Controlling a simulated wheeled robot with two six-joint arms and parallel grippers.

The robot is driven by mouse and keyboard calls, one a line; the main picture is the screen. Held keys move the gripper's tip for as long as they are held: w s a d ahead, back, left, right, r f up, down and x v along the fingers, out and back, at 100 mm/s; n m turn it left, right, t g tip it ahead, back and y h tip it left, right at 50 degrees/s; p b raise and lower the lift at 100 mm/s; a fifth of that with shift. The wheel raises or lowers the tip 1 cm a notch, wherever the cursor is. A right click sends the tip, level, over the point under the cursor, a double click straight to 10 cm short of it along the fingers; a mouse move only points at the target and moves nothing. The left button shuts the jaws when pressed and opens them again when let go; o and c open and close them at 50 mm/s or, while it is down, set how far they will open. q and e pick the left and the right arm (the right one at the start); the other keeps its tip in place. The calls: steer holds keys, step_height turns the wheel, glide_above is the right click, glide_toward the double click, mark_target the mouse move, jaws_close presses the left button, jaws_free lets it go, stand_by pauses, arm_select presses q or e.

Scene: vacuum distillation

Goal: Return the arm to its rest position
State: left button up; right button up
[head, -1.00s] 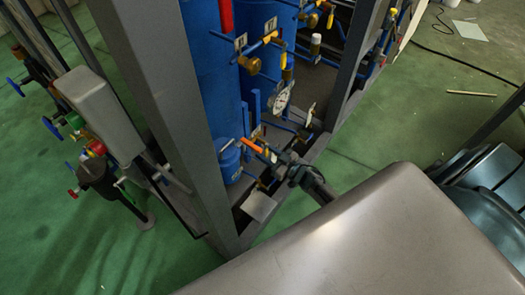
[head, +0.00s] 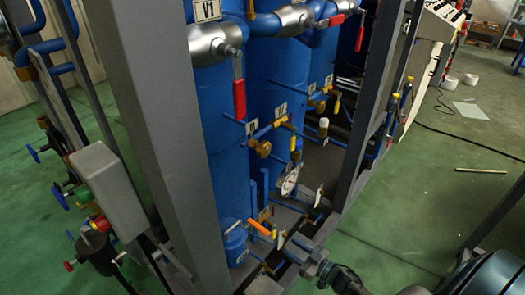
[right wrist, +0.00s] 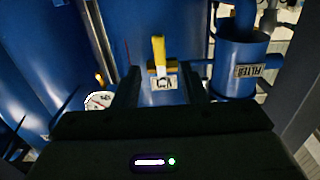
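My right gripper (head: 290,246) is low in the head view, at the foot of the rack, just right of an orange-handled valve (head: 260,228). In the right wrist view its two dark fingers (right wrist: 162,88) stand apart. A yellow-handled valve (right wrist: 158,52) with a white label shows in the gap between the fingers, beyond them as seen. No object is visibly gripped. Whether a finger touches the valve cannot be told. My left gripper is not in view.
Grey rack posts (head: 155,130) frame tall blue tanks (head: 278,120). A red-handled valve (head: 239,98) and a round gauge (head: 290,181) sit among the pipes. A grey box (head: 105,180) stands at left. Green floor (head: 400,215) is open at right.

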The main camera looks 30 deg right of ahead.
steer(key=s+d+f+m+g+h, duration=0.15)
steer(key=s+f+g+h, duration=0.25)
steer(key=s+f, duration=0.6)
steer(key=s+d+f+m+g+h, duration=0.1)
steer(key=s+f+m+g+h, duration=0.35)
steer(key=f, duration=1.05)
steer(key=s+a+f+g, duration=0.2)
steer(key=s+f, duration=0.1)
steer(key=s, duration=0.5)
steer(key=s+a+f+n+g, duration=0.1)
steer(key=s+f, duration=0.3)
steer(key=s, duration=0.5)
steer(key=s+a+f+n+g, duration=0.1)
steer(key=s+a+f+g, duration=0.2)
steer(key=s, duration=0.5)
steer(key=shift+s+a+f+g+y, duration=0.2)
steer(key=shift+s+f+g+y, duration=0.15)
steer(key=shift+g+y, duration=0.1)
